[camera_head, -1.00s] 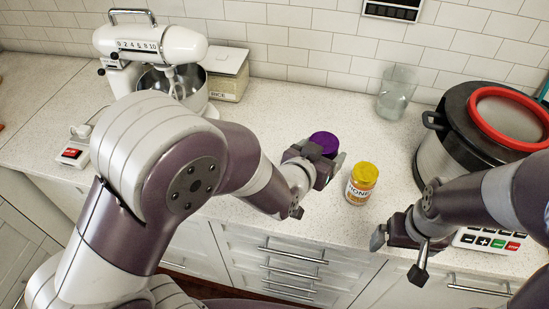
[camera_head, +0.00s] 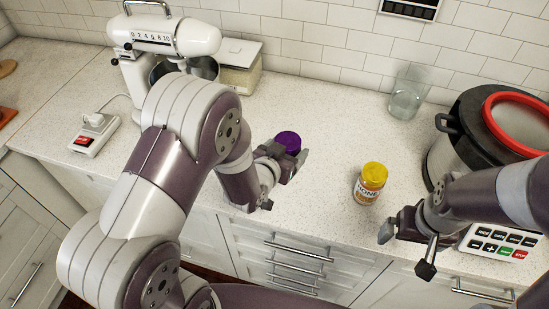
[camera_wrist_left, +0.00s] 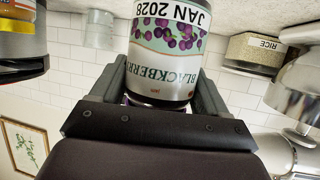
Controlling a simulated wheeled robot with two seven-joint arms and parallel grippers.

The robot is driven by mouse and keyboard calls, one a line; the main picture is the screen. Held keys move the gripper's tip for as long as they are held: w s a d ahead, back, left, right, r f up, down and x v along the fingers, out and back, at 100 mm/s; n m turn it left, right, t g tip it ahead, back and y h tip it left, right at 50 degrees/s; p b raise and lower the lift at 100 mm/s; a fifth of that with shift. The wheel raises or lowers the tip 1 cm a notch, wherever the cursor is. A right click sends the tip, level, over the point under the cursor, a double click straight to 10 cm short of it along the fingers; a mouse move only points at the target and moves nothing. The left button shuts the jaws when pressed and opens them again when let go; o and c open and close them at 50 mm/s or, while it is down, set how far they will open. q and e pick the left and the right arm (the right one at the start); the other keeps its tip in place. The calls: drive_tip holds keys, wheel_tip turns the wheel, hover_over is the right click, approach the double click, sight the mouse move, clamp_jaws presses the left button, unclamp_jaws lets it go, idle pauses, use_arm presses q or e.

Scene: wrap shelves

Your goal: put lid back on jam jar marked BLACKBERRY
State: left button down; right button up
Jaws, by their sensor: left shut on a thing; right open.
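My left gripper (camera_head: 283,163) is shut on the jar marked BLACKBERRY, near the front of the counter. In the left wrist view, which is upside down, the jar (camera_wrist_left: 167,50) stands between the two fingers, with its berry label and JAN 2028 showing. In the head view its round purple top (camera_head: 288,141) shows above the fingers, and my gripper hides the body. It looks like a lid, but I cannot tell how it sits. I cannot tell whether the jar touches the counter. My right gripper (camera_head: 404,250) is open and empty at the counter's front edge.
A honey jar (camera_head: 370,184) with a yellow lid stands between the grippers. A large cooker (camera_head: 455,152) with a red ring is at the right, a glass (camera_head: 409,92) behind. A mixer (camera_head: 165,37), rice container (camera_head: 240,68) and red switch (camera_head: 85,141) are left.

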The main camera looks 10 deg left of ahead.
use_arm(q)
drive_tip(key=a, duration=0.1)
drive_tip(key=w+a+f, duration=0.1)
drive_tip(key=a+f, duration=0.1)
drive_tip(key=shift+w+a+f, duration=0.15)
drive_tip(key=shift+w+a, duration=0.1)
drive_tip(key=shift+w, duration=0.05)
drive_tip(key=shift+f+p, duration=0.35)
drive_tip(key=shift+f, duration=1.65)
drive_tip(key=shift+f, duration=0.1)
unclamp_jaws()
drive_tip(key=shift+s+f, duration=0.1)
drive_tip(key=shift+r, duration=0.2)
drive_tip(key=b+v, duration=0.1)
drive_tip(key=v, duration=1.1)
